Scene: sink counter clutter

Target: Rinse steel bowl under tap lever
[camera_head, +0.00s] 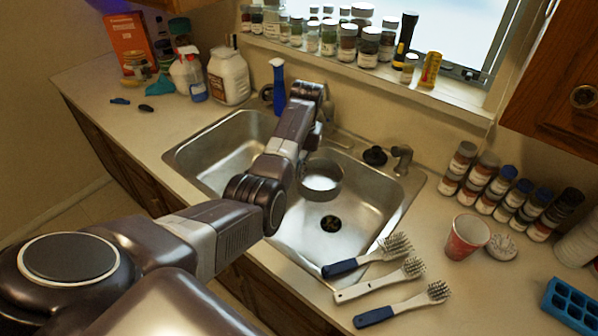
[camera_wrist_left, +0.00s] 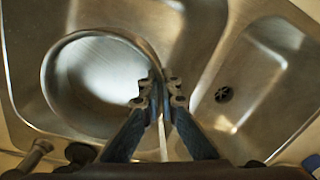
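The steel bowl (camera_head: 322,182) is held over the right sink basin (camera_head: 350,222) in the head view, its inside bright. In the left wrist view the bowl (camera_wrist_left: 95,80) fills the left side. My left gripper (camera_wrist_left: 159,92) has its two fingers on either side of the bowl's rim, shut on it. In the head view my left arm hides most of the gripper and the tap behind it. A thin pale line runs between the fingers in the wrist view; I cannot tell if it is water. The right gripper is not in view.
A dark stopper (camera_head: 374,157) and a side sprayer (camera_head: 402,158) stand on the sink's back rim. Several brushes (camera_head: 378,290) lie at the front right edge. A red cup (camera_head: 466,238) and spice jars (camera_head: 500,190) stand on the right. The left basin (camera_head: 215,150) looks empty.

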